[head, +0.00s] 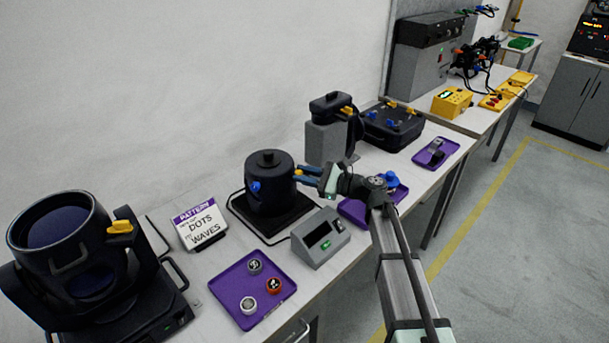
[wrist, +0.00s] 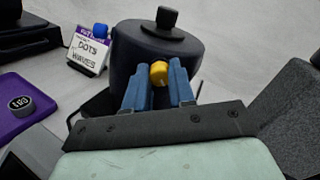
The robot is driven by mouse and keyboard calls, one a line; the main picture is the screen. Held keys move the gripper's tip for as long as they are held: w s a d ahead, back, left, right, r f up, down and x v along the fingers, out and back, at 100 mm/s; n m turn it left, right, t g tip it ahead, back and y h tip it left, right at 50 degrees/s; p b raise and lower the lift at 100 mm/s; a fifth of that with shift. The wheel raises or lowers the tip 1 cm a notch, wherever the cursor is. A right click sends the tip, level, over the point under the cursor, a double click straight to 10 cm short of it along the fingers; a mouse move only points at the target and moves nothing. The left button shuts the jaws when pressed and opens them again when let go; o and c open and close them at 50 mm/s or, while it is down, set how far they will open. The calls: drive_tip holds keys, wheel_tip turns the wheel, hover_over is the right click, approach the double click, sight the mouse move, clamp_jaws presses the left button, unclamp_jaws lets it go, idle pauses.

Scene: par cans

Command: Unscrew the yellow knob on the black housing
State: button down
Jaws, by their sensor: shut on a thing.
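The black housing (head: 270,187) is a round drum with a black knob on top, standing on a black base on the bench. It fills the upper middle of the wrist view (wrist: 134,52). The yellow knob (wrist: 159,73) is on the side of the housing facing me. My gripper (wrist: 159,80) has its blue fingers on either side of the yellow knob and is shut on it. In the head view my gripper (head: 300,175) reaches the housing's right side, and the fingers mostly hide the yellow knob. A blue knob (head: 255,187) sits on another side of the housing.
A purple tray (head: 228,293) with several round pieces lies in front. A grey box with a display (head: 333,250) stands close below my arm. A dots-and-waves sign (head: 199,225) is left of the housing. A grey stand (head: 324,143) is behind my gripper.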

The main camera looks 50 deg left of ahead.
drive_tip(key=n, duration=2.4)
drive_tip(key=shift+a+n, duration=0.1)
drive_tip(key=shift+n, duration=0.3)
drive_tip(key=c, duration=0.9)
unclamp_jaws()
drive_tip(key=shift+c, duration=0.2)
drive_tip(key=v, duration=1.4)
